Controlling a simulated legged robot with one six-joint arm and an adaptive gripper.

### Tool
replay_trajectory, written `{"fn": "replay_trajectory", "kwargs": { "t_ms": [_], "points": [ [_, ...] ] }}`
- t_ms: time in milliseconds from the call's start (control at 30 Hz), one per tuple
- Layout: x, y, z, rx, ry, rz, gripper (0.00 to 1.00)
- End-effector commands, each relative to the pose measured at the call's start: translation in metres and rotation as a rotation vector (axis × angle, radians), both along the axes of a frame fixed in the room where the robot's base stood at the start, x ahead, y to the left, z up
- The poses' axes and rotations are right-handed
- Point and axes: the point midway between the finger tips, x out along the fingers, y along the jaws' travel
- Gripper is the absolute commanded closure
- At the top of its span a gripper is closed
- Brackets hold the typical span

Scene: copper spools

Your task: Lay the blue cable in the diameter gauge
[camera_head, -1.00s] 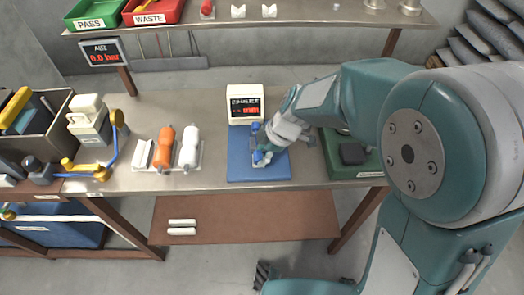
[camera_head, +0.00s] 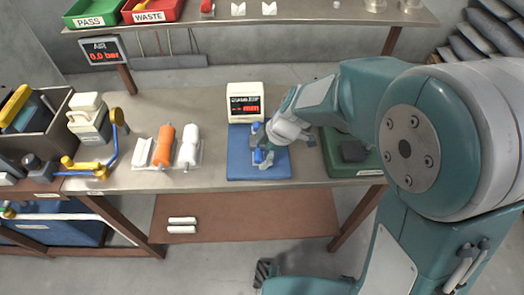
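The diameter gauge (camera_head: 243,98) is a cream box with a dark display, standing at the back edge of a blue mat (camera_head: 240,168) on the bench. Its display shows red characters too small to read fully. My gripper (camera_head: 261,158) is over the middle of the mat, in front of the gauge. Small blue pieces show at its tip; I cannot tell whether they are the blue cable or part of a fixture. The fingers are too small and too covered to show whether they are open or shut.
Left of the mat are white and orange spools (camera_head: 165,148) on a white tray. A green tray (camera_head: 365,168) lies right of the mat. A shelf (camera_head: 310,15) runs above the back.

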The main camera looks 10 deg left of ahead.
Motion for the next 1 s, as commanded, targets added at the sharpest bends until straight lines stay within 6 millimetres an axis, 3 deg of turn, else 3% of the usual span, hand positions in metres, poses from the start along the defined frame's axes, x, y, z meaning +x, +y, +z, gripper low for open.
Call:
{"fn": "replay_trajectory", "kwargs": {
  "t_ms": [367,800,1000],
  "points": [
    [0.001,-0.002,0.006,0.001,0.000,-0.001,0.10],
    [0.002,-0.036,0.083,0.000,-0.004,-0.002,0.10],
    [0.002,-0.045,0.104,-0.001,0.000,-0.002,0.10]
  ]
}}
